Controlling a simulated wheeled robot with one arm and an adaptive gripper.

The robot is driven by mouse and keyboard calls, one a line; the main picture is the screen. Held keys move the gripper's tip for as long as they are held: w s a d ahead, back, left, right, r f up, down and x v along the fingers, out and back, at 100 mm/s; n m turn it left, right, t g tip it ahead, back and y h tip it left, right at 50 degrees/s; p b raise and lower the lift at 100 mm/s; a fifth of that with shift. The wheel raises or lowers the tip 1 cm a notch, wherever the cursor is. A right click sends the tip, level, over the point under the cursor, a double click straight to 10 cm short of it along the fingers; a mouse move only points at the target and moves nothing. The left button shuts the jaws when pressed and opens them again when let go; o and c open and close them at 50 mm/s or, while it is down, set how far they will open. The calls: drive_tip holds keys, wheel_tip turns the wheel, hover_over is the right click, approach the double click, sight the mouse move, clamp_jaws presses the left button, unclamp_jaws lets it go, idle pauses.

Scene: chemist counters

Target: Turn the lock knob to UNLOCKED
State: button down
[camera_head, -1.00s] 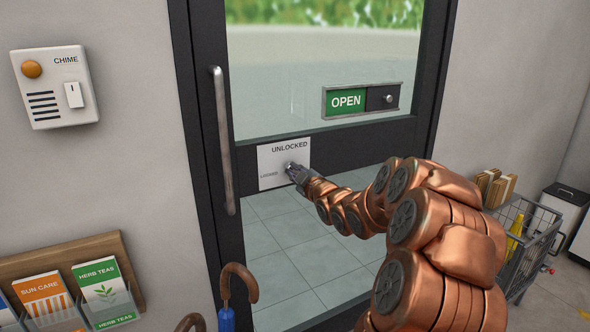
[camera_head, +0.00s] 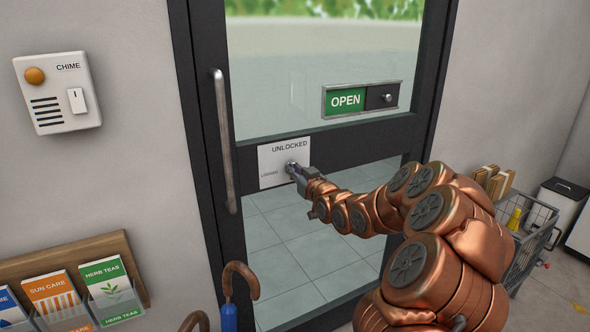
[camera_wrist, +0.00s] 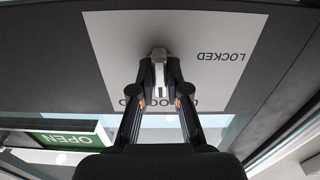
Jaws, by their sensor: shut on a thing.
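The lock knob (camera_wrist: 159,54) is a small silver knob on a white plate (camera_head: 270,160) on the door's dark cross rail. The plate reads UNLOCKED at the top and LOCKED at the left in the head view. My gripper (camera_head: 295,170) is at the knob, its fingers pointing at the plate. In the wrist view my gripper (camera_wrist: 159,78) is shut on the knob, one finger on each side. There the knob's bar runs up and down, in line with the UNLOCKED word, which my fingers partly hide. I cannot tell which end is the pointer.
A vertical door handle (camera_head: 224,140) stands left of the plate. An OPEN slider sign (camera_head: 347,100) is above right. A chime box (camera_head: 58,92) and leaflet rack (camera_head: 128,262) are on the left wall. An umbrella (camera_head: 240,280) stands below; a wire cart (camera_head: 533,235) is at right.

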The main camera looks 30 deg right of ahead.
drive_tip(key=shift+m, duration=0.4)
drive_tip(key=c, duration=1.2)
unclamp_jaws()
drive_tip(key=shift+o, duration=0.2)
drive_tip(key=shift+s, duration=0.1)
drive_tip(key=s+a, duration=0.1)
drive_tip(key=s, duration=1)
drive_tip(key=shift+s, duration=0.4)
drive_tip(key=shift+a, duration=0.1)
